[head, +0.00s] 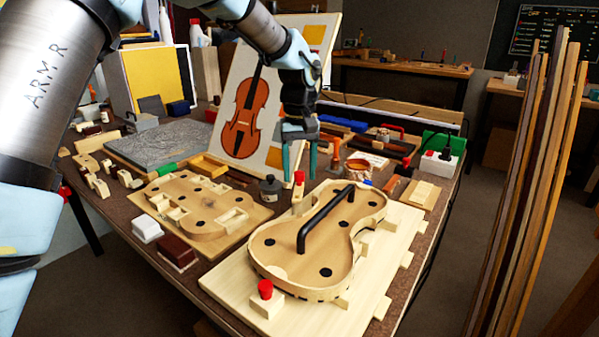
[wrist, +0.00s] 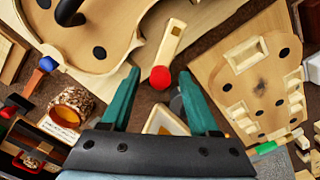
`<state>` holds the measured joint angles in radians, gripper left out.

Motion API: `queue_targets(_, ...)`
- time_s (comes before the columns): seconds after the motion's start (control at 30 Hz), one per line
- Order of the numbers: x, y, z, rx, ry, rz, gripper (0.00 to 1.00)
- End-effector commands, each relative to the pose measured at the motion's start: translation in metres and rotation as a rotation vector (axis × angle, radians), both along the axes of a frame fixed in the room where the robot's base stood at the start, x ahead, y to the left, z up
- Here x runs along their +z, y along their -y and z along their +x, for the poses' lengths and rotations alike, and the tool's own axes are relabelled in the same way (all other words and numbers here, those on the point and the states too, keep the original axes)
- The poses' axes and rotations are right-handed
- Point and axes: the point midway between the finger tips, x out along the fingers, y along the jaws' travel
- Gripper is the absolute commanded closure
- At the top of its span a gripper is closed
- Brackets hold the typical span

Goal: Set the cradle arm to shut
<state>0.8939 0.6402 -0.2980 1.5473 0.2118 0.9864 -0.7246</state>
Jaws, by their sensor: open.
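My gripper (head: 299,176) is open and empty, pointing down above the far side of the violin cradle board (head: 236,286). A pale wooden cradle arm (head: 298,194) with a red knob (head: 299,177) stands just below the fingers. In the wrist view the arm (wrist: 171,45) extends beside the violin body, with its red knob (wrist: 160,78) between and ahead of the two green fingertips (wrist: 158,88). The fingers do not appear to touch it. The violin body (head: 300,262) lies on the board with a black handle (head: 325,215) across it. I cannot tell whether the arm touches the body.
Another red-knobbed block (head: 266,301) stands at the board's near edge. A wooden mould (head: 195,207) lies to the left. A dark bottle (head: 270,189) stands close to the gripper. A violin picture panel (head: 275,145) rises behind. Tall wooden strips (head: 530,190) stand at right.

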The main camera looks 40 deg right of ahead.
Motion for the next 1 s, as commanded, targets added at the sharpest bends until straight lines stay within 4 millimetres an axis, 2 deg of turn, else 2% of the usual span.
queue_targets(0.13,-0.0081,-0.0002,-0.0003,0.000,-0.001,-0.001,0.39)
queue_targets(0.4,-0.0091,-0.0002,-0.0001,0.000,-0.001,-0.001,0.39)
queue_targets(0.9,-0.0088,-0.0002,0.0000,0.000,0.000,0.000,0.95)
queue_targets(1.0,-0.0087,-0.0003,0.0001,0.000,0.000,0.000,1.00)
